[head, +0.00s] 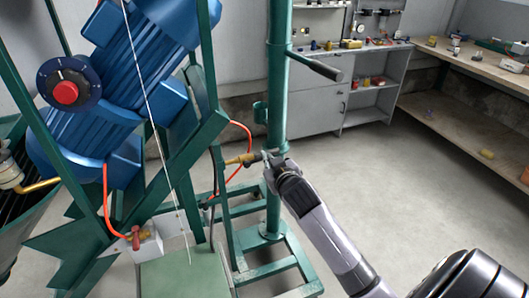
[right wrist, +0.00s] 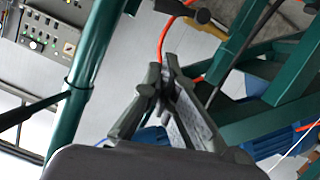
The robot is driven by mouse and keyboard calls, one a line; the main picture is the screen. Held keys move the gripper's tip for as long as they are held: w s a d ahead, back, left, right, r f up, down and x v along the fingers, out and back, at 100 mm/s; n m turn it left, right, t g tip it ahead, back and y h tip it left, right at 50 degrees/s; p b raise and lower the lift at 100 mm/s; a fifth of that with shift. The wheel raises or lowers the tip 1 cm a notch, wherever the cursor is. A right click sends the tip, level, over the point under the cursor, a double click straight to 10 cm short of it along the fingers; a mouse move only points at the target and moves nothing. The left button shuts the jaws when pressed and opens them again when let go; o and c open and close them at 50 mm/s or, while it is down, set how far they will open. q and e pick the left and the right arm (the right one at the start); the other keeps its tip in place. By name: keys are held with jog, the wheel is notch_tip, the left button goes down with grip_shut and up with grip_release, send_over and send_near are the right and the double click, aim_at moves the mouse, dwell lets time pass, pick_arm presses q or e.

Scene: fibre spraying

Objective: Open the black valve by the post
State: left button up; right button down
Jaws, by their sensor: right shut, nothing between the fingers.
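The green post (head: 278,100) stands upright in the middle of the head view. A brass fitting (head: 240,159) with an orange hose sits just left of the post. In the right wrist view a black valve part (right wrist: 174,7) shows at the top edge, beside the brass-coloured piece (right wrist: 205,27) and the orange hose. My right gripper (head: 270,157) is at the post, close to the right end of the brass fitting, and hides part of it. Its fingers (right wrist: 165,78) are shut and empty, below the black part in the wrist view. I cannot tell whether they touch it.
A blue motor (head: 110,90) with a red knob (head: 65,92) fills the left, on a green frame. A black lever (head: 315,66) sticks out from the post above my gripper. A grey cabinet (head: 315,108) and wooden workbench (head: 460,75) stand behind. The floor (head: 400,180) at right is clear.

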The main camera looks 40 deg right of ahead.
jog(key=r, duration=0.2)
jog(key=p, duration=0.2)
send_over(256, 160)
jog(key=s+d, duration=0.2)
notch_tip(256, 160, down, 5)
jog(key=shift+a+f, duration=0.15)
jog(key=shift+f, duration=0.5)
